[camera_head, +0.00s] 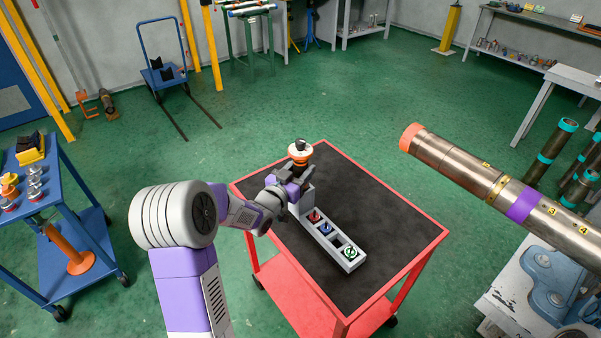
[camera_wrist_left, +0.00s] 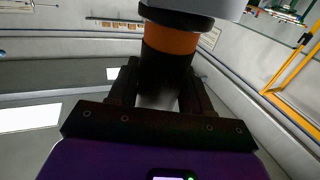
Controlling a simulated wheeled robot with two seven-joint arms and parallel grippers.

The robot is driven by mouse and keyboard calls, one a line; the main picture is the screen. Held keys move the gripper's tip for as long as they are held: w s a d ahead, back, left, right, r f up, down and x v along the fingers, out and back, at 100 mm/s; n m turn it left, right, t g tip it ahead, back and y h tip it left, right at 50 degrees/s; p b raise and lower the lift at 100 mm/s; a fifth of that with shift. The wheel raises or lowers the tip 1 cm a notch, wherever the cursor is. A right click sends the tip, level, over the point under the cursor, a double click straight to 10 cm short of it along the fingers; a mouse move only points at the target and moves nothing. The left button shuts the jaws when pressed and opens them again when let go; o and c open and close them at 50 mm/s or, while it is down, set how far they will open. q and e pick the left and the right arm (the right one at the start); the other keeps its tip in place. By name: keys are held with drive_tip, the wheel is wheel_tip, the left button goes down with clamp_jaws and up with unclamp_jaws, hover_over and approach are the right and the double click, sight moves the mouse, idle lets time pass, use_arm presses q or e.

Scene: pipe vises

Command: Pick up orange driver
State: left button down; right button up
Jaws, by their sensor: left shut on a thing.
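The fingertips are partly hidden behind my wrist in the head view. I cannot tell whether the driver touches the rack. My right gripper is not in view.
The grey rack (camera_head: 311,236) holds red, blue and green round pieces on a red cart with a black top (camera_head: 384,225). A large pipe (camera_head: 465,172) juts in at the right. A blue cart (camera_head: 58,215) stands at the left. The cart's right side is clear.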

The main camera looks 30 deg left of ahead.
use_arm(q)
wheel_tip(320, 180, up, 18)
drive_tip(key=p, duration=0.4)
drive_tip(key=shift+r+p, duration=0.15)
drive_tip(key=shift+p, duration=0.15)
